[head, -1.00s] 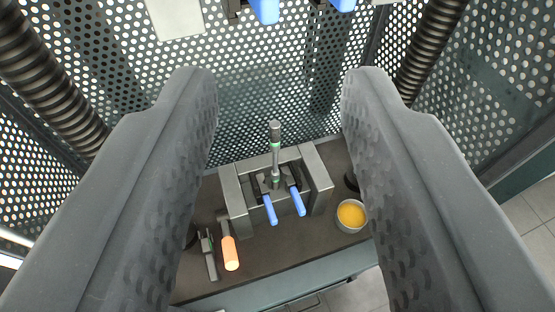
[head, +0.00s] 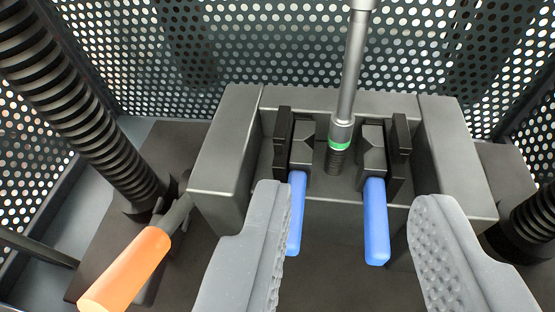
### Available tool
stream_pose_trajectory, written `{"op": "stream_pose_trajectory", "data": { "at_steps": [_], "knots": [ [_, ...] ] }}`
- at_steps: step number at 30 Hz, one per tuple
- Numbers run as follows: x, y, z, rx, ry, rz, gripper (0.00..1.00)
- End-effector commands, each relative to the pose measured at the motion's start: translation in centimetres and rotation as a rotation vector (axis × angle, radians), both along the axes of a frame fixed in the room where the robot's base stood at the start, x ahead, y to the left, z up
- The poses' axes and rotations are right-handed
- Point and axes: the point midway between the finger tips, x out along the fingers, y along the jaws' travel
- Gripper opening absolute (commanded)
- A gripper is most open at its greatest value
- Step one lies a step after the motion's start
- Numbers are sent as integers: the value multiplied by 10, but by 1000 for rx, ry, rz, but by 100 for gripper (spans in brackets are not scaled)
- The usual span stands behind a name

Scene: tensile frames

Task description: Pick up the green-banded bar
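The green-banded bar (head: 350,82) is a grey metal rod. It stands roughly upright, with a green band and a dark ridged end at its foot. The foot sits between two dark clamp jaws with blue handles (head: 296,212) (head: 376,222); I cannot tell whether the jaws touch it. The bar's top is cut off by the upper edge of the view. My gripper (head: 348,195) is open, with nothing between its grey fingers. Its fingertips show lower in the picture than the bar's foot, one on each side of the blue handles, the left fingertip overlapping the left handle.
A grey metal block frame (head: 226,150) surrounds the clamps. An orange-handled tool (head: 127,270) lies at the lower left. Ridged dark columns (head: 85,110) stand at left and, partly visible, at right (head: 540,225). A perforated metal screen (head: 250,50) closes off the back.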

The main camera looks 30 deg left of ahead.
Motion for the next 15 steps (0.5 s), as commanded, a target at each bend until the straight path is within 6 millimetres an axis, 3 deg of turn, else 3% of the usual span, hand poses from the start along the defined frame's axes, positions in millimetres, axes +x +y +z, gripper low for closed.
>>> {"op": "stream_pose_trajectory", "data": {
  "at_steps": [15],
  "knots": [
    [60,16,-27,-4,5,-3,36]
  ]
}}
